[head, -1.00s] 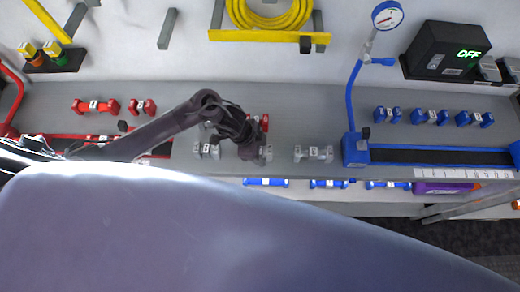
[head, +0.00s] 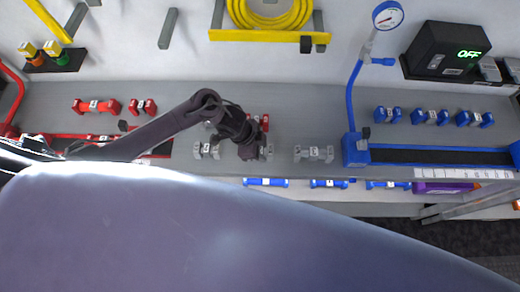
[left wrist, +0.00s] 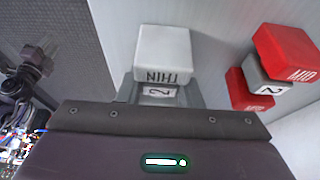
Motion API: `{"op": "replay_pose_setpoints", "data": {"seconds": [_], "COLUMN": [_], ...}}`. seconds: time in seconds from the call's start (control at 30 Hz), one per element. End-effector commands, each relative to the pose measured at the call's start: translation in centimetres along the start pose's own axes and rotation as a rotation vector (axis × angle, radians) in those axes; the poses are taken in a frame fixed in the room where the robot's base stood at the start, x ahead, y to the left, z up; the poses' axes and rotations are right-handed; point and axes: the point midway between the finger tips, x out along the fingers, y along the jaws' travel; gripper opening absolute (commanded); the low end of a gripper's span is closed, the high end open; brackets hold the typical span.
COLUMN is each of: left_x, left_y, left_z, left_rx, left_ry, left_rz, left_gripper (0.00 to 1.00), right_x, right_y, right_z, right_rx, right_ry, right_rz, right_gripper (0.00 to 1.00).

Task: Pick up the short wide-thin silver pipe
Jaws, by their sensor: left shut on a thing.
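A silver pipe (head: 268,152) on the grey bench is partly hidden behind my left gripper (head: 252,152) in the head view. In the left wrist view its pale end block (left wrist: 162,52) reads "THIN", with a "2" tag below it. My left gripper is shut on this pipe; its fingertips are mostly hidden in the head view. The pipe appears at bench level; I cannot tell if it touches the bench. Two other silver pipes lie nearby, one to the left (head: 207,151) and one to the right (head: 314,153). My right gripper is not in view.
A pipe with red "MID" ends (left wrist: 290,52) lies close beside the held pipe. Red pipes (head: 95,106) lie at left, blue pipes (head: 430,117) at right. A blue stand with a gauge (head: 387,15) rises right of the silver pipes. Bench between is clear.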

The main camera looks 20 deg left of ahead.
Motion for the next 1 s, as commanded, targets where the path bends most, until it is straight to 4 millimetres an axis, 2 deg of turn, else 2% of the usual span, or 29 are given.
{"op": "replay_pose_setpoints", "data": {"seconds": [0.17,0.27,0.37,0.67,0.73,0.8,1.0], "left_x": [-1.0,-2.5,-4.8,-13.7,-15.7,-16.7,-18.0], "left_y": [-0.1,-0.2,-0.2,-0.3,-0.3,-0.2,-0.2], "left_z": [-0.5,-1.1,-2.1,-5.7,-6.4,-6.8,-7.5], "left_rx": [0.002,0.003,0.007,0.008,0.009,0.007,0.003], "left_ry": [0.002,0.003,0.005,0.001,-0.002,-0.002,0.001], "left_rz": [-0.002,-0.005,-0.006,-0.009,-0.01,-0.007,-0.004], "left_gripper": [0.06,0.06,0.06,0.06,0.06,0.06,0.06], "right_x": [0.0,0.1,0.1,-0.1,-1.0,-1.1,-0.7], "right_y": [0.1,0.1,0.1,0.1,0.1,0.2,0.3], "right_z": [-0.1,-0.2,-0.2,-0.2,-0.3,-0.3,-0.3], "right_rx": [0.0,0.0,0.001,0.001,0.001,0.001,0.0], "right_ry": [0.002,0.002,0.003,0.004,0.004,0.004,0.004], "right_rz": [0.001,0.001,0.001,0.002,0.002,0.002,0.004], "right_gripper": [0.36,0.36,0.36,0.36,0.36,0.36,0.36]}}
